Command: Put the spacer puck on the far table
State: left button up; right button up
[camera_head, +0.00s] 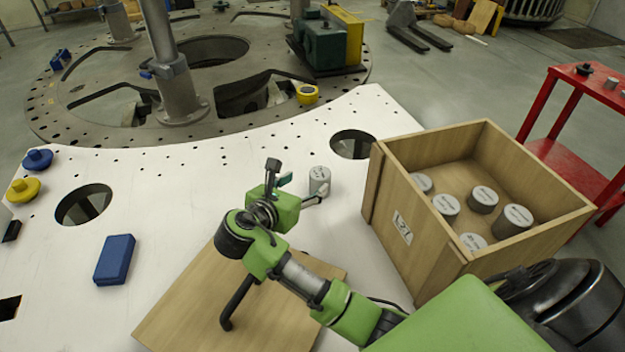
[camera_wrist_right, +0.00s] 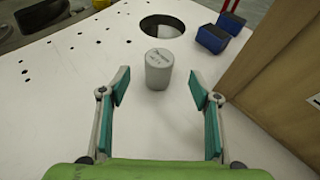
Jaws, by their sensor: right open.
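A small grey cylindrical puck (camera_head: 319,181) with dark writing on its top stands upright on the white plate (camera_head: 225,165), left of the wooden crate. It also shows in the right wrist view (camera_wrist_right: 158,72), ahead of the fingers and roughly centred between their lines. My right gripper (camera_wrist_right: 158,89) is open and empty, its fingers apart and the puck just beyond their tips. In the head view my right gripper (camera_head: 298,190) is close to the left of the puck. My left gripper is not in view. A red table (camera_head: 572,163) stands at the right, with small objects on top.
The wooden crate (camera_head: 400,207) holds several similar pucks and stands right of the gripper. A round hole (camera_head: 352,144) lies behind the puck. A wooden board (camera_head: 180,322) lies under my arm. A blue box (camera_head: 114,260) lies at left. Blue boxes (camera_wrist_right: 212,38) show beyond the puck.

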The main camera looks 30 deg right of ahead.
jog(key=shift+v, duration=2.1)
